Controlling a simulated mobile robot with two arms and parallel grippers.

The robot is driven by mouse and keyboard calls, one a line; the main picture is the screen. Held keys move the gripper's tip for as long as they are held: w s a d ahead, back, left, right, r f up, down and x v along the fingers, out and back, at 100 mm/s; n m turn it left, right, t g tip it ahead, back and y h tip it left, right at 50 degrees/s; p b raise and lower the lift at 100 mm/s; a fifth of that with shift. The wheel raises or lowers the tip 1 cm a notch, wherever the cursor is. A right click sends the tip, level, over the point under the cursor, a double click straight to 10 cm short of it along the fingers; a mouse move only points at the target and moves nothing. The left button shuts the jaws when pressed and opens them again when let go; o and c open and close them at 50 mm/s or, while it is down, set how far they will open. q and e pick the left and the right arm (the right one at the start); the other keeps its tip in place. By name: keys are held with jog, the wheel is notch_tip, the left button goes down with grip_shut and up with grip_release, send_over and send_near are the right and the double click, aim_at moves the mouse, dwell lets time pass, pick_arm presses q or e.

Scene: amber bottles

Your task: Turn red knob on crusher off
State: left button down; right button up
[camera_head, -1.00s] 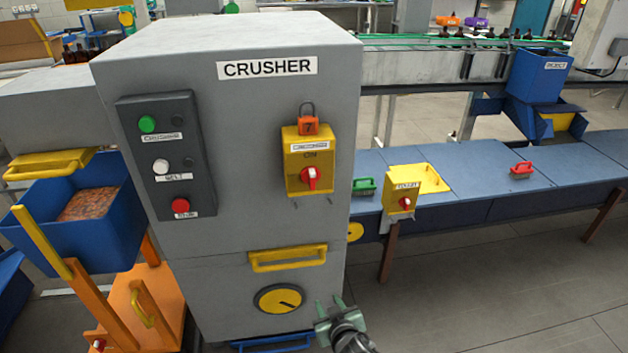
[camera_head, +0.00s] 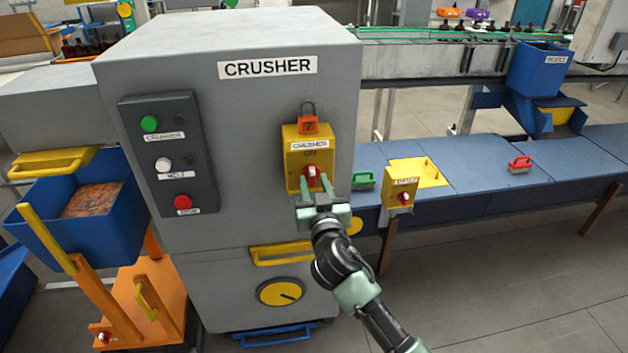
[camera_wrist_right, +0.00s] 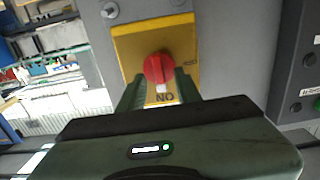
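The grey crusher (camera_head: 230,140) stands in the middle of the head view. Its yellow switch box (camera_head: 296,160) carries the red knob (camera_head: 312,173) with a white pointer, below the word ON. In the right wrist view the red knob (camera_wrist_right: 158,68) is on the yellow plate (camera_wrist_right: 180,45), its white mark toward ON. My right gripper (camera_head: 315,187) is open in front of the knob. In the wrist view its fingers (camera_wrist_right: 160,85) stand at the knob's two sides; whether they touch it I cannot tell. My left gripper is not in view.
An orange padlock-like tag (camera_head: 308,124) hangs above the switch box. A dark button panel (camera_head: 185,180) is at the left of the crusher face. A second yellow box (camera_head: 400,175) with a red knob sits to the right, beside a blue table (camera_head: 480,160).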

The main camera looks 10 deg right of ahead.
jog(key=shift+w, duration=0.35)
grip_shut()
